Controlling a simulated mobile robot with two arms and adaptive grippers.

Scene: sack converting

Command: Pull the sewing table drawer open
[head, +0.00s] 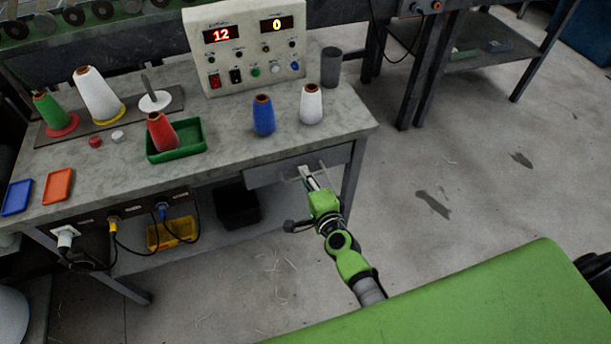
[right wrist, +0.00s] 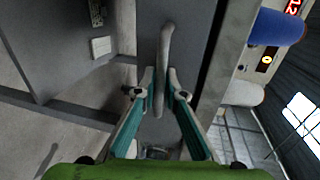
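The sewing table (head: 225,132) has a grey drawer (head: 265,176) under its right front edge; its front looks about flush with the frame. The drawer's pale bar handle (head: 323,165) shows in the right wrist view (right wrist: 167,48) as an upright, curved bar. My right gripper (head: 307,172) reaches the handle from the front. In the right wrist view its two fingers (right wrist: 159,76) stand on either side of the bar, with a gap on the left finger's side. Contact on the right finger's side is unclear. My left gripper is not in view.
On the tabletop stand a control box (head: 245,45), blue cone (head: 263,115), white cone (head: 311,104), grey cup (head: 331,67) and green tray (head: 190,145) with a red cone. A black bin (head: 238,205) and yellow bin (head: 172,234) sit below.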

